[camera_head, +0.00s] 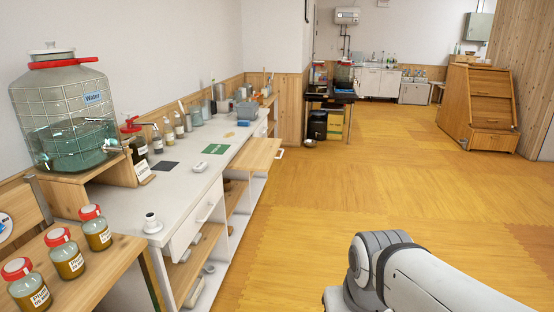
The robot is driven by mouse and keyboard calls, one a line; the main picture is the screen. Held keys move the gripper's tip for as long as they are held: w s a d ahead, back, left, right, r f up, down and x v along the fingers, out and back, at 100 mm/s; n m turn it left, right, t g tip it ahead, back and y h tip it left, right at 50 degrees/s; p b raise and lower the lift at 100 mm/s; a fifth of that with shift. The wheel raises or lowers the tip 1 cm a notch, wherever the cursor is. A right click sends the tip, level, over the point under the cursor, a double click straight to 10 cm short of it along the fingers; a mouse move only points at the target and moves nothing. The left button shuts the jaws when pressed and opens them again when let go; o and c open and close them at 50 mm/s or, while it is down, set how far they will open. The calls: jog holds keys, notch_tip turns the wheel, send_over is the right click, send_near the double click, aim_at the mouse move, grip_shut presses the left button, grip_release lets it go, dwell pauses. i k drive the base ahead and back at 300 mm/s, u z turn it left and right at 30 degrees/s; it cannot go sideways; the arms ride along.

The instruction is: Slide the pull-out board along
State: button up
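The pull-out board (256,153) is a flat, light wooden panel. It sticks out from the front of the white counter (190,192) on the left, over the floor side. A small pale handle (280,154) shows at its right edge. Nothing stands on the part of the board that I see. A grey-white link of my arm fills the lower right, well apart from the board. My gripper is outside the picture.
A large glass water jar (66,115) with a tap stands on a wooden stand at the left. Three red-lidded jars (62,252) stand on a wooden surface at the front left. Open shelves lie under the counter. The wooden floor (320,215) right of the board is clear.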

aim_at(259, 154)
jog(key=u, duration=0.15)
jog(key=i, duration=0.95)
jog(key=z, duration=0.1)
